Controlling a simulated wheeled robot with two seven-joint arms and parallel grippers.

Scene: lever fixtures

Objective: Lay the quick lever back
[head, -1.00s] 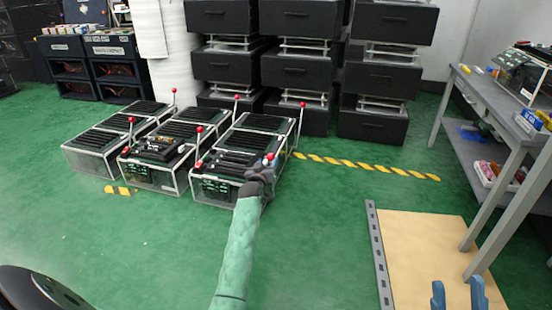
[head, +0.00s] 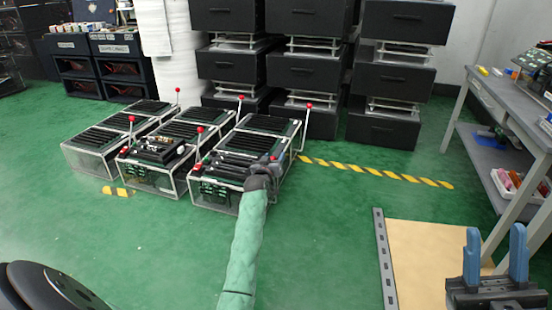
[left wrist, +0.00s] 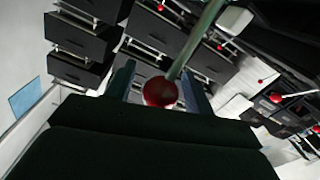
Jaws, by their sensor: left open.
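Three low black fixtures with clear sides stand on the green floor, carrying levers with red knobs. My left gripper (head: 266,166) is at the front of the rightmost fixture (head: 243,150) and covers part of it. In the left wrist view, the red knob (left wrist: 160,92) of a metal lever (left wrist: 193,42) lies between the open fingers; whether they touch it I cannot tell. The frames do not show which lever is called the quick lever. My right gripper (head: 497,255) has two blue fingers apart and is empty, low at the right.
Black drawer stacks (head: 307,70) stand behind the fixtures. A yellow-striped floor line (head: 375,172) runs to their right. A grey workbench (head: 490,110) stands at the right, with a tan board (head: 430,250) on the floor before it.

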